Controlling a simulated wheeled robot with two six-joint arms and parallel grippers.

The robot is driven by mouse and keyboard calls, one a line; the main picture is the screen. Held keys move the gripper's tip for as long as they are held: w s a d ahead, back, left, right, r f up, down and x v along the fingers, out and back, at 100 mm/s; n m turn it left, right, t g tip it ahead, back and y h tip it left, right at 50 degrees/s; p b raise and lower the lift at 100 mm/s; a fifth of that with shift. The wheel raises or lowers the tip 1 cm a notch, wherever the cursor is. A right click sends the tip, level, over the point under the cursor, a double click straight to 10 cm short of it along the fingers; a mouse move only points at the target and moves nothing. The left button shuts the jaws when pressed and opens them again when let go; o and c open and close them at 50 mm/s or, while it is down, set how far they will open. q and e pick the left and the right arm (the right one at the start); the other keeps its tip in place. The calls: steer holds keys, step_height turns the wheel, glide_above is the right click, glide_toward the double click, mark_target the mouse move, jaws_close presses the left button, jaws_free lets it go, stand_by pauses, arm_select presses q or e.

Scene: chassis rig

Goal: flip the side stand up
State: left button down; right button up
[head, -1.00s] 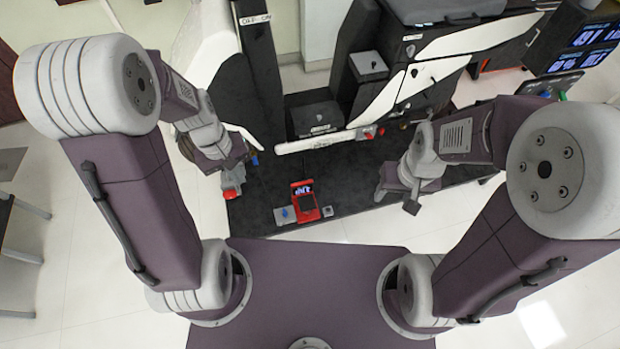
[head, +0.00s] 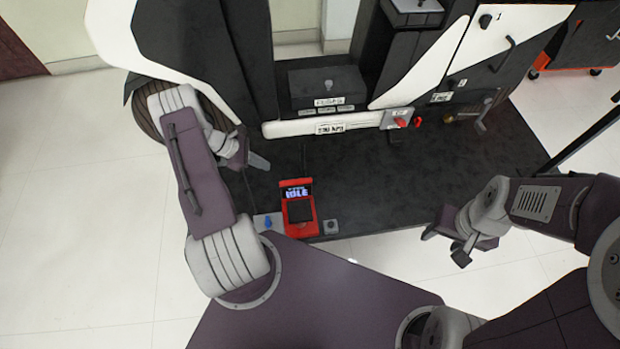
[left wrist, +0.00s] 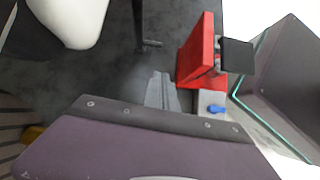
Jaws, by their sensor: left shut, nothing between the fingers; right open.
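A thin dark bar with a short peg at its lower end, which looks like the side stand (left wrist: 139,24), shows at the top of the left wrist view. In the head view I cannot make it out surely; my left arm covers part of that area. My left gripper (head: 258,162) is shut and empty above the black platform, left of the red device. Its closed fingers (left wrist: 161,90) also show in the left wrist view, below the bar and apart from it. My right gripper (head: 448,245) is open and empty, off the platform's front edge at right.
A red device (head: 299,207) with a screen reading IDLE stands at the front of the black platform (head: 380,190). A blue knob (head: 268,223) is beside it. A white bar (head: 360,121) and a dark box (head: 328,86) stand behind. The platform's middle is clear.

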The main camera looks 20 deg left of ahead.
mark_target(304, 164)
arm_select(q)
steer(key=f, duration=0.1)
steer(key=w+f, duration=0.1)
steer(key=shift+w+a+f+n+t+b, duration=0.1)
steer(key=shift+a+f+n+t+b, duration=0.1)
steer(key=shift+f+n+t+b, duration=0.15)
arm_select(e)
steer(key=shift+w+d+f, duration=0.15)
steer(key=shift+f, duration=0.3)
steer(key=shift+w+d+f, duration=0.1)
steer(key=shift+f, duration=0.35)
arm_select(q)
steer(key=b+x, duration=0.5)
steer(key=x, duration=0.5)
steer(key=shift+d+f+b, duration=0.15)
steer(key=shift+f+b, duration=0.2)
steer(key=shift+b, duration=0.05)
steer(key=shift+w+d+f+b, duration=0.1)
steer(key=shift+w+d+b, duration=0.2)
steer(key=shift+d, duration=0.25)
steer(key=shift+w+d+b, duration=0.3)
steer(key=shift+d, duration=0.25)
steer(key=shift+w+d, duration=0.3)
steer(key=shift+d, duration=0.2)
arm_select(e)
step_height(304, 164, down, 7)
steer(key=shift+f, duration=0.2)
